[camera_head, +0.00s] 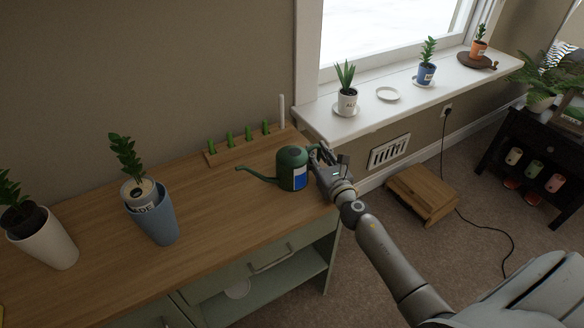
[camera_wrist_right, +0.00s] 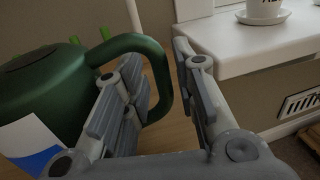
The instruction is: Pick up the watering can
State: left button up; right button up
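The dark green watering can (camera_head: 291,168) stands upright on the wooden cabinet top (camera_head: 215,205), near its right end. Its spout points left, and a white and blue label shows on its body. My right gripper (camera_head: 320,158) is at the can's right side, by the handle. In the right wrist view the can's body (camera_wrist_right: 40,95) fills the left, and its curved handle (camera_wrist_right: 164,75) shows between the two spread fingers of the gripper (camera_wrist_right: 158,70). The left finger hides part of the handle. Whether either finger touches it I cannot tell. My left gripper is not in view.
A blue pot (camera_head: 157,218) and a white pot (camera_head: 50,245), both with plants, stand at the left of the cabinet top. A wooden rack with green pieces (camera_head: 240,146) lies behind the can. The white windowsill (camera_head: 335,126) with potted plants is close to my right gripper.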

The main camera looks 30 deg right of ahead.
jog(key=shift+c, duration=0.4)
grip_shut()
jog(key=shift+r, duration=0.1)
